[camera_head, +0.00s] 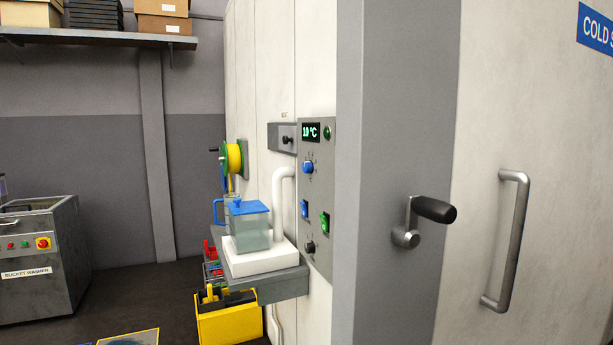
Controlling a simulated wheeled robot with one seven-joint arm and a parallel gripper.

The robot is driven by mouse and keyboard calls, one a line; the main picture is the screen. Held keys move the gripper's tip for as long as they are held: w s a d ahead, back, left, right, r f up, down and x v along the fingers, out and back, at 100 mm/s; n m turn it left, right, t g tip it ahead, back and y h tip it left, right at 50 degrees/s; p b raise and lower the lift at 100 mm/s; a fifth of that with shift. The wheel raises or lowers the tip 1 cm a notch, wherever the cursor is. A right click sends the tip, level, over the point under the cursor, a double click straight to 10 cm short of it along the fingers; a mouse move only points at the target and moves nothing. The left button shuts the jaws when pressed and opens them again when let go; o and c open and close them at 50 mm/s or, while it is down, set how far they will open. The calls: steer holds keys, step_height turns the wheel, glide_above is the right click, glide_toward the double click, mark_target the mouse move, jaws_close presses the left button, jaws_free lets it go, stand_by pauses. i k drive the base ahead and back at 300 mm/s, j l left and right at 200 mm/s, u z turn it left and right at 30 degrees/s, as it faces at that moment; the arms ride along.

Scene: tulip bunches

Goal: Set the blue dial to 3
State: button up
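The blue dial (308,167) is a small round knob on a grey control panel (318,240) fixed to the pale wall. Which number the dial points at is too small to tell. Below it on the panel are a blue switch (305,208), a green switch (324,222) and a black knob (310,247). A round green button or lamp (327,132) is beside the display. My gripper is not in view.
A grey shelf (283,284) juts out left of the panel, bearing a blue-lidded container (248,222) and a white pipe (279,205). A yellow crate (229,318) is below. Right of the panel, a lever handle (419,220) and a door handle (511,240) stick out.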

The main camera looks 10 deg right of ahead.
mark_target(306, 166)
steer(key=k+z, duration=0.1)
steer(key=z, duration=0.3)
steer(key=k+z, duration=0.1)
steer(key=z, duration=0.3)
steer(key=k+z, duration=0.15)
steer(key=z, duration=0.25)
steer(key=i+j, duration=0.1)
steer(key=j, duration=2.25)
steer(key=i+j+z, duration=0.1)
steer(key=j, duration=2.3)
